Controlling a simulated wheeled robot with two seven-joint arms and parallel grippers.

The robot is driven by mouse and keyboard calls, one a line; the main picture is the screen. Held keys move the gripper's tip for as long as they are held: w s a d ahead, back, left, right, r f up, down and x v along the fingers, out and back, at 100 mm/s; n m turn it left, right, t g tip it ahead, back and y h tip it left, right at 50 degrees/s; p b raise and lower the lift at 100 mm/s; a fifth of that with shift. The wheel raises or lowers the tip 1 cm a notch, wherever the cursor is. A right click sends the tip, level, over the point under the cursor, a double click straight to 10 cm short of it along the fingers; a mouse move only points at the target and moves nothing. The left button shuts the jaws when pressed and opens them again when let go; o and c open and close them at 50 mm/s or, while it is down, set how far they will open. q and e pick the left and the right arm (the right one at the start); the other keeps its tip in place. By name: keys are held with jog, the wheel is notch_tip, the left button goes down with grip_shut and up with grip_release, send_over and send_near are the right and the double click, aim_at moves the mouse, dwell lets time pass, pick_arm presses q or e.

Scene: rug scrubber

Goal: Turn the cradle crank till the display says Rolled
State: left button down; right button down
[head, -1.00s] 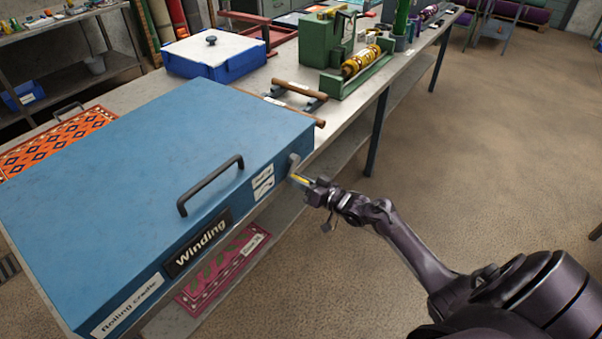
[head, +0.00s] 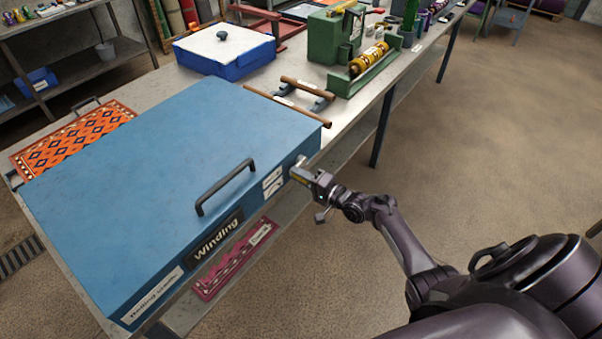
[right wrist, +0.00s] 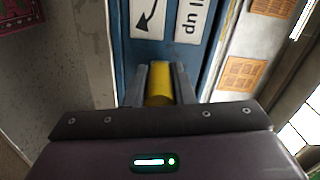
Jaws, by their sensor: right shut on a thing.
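The blue rolling cradle (head: 150,150) lies on the bench with its lid shut. Its dark display (head: 216,238) on the front side reads "Winding". The crank sits near the right end of that side; its grey arm (head: 300,160) is partly hidden behind my gripper. My right gripper (head: 299,174) is shut on the crank's yellow handle, which shows between the two fingers (right wrist: 160,82) in the right wrist view as a yellow grip (right wrist: 158,86). My left gripper is not in view.
A black handle (head: 226,187) stands on the cradle lid. Behind are a blue box with white lid (head: 224,50), wooden bars (head: 308,88) and a green machine (head: 333,38). An orange rug (head: 75,138) lies at left. The floor at right is clear.

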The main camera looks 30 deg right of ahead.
aim_at(295, 150)
jog(key=r+m, duration=0.1)
jog(key=r+m+p, duration=0.2)
jog(key=shift+w+d+m, duration=0.3)
jog(key=shift+m, duration=0.1)
jog(key=m, duration=0.1)
jog(key=r+m+p, duration=0.1)
jog(key=shift+d+m, duration=0.3)
jog(key=shift+m, duration=0.1)
jog(key=m, duration=0.2)
jog(key=d+r+m+p, duration=0.1)
jog(key=shift+w, duration=0.25)
jog(key=shift+w+d+r+m+p, duration=0.15)
jog(key=shift+d+m, duration=0.1)
jog(key=shift+m, duration=0.5)
jog(key=shift+s+d+r+m+p, duration=0.15)
jog(key=shift+d+m, duration=0.1)
jog(key=shift+m, duration=0.5)
jog(key=shift+w+f, duration=0.1)
jog(key=shift+f, duration=0.05)
jog(key=c, duration=1.3)
grip_release()
jog(key=shift+f, duration=0.1)
jog(key=shift+c, duration=0.2)
jog(key=shift+o, duration=0.4)
jog(key=shift+f, duration=0.2)
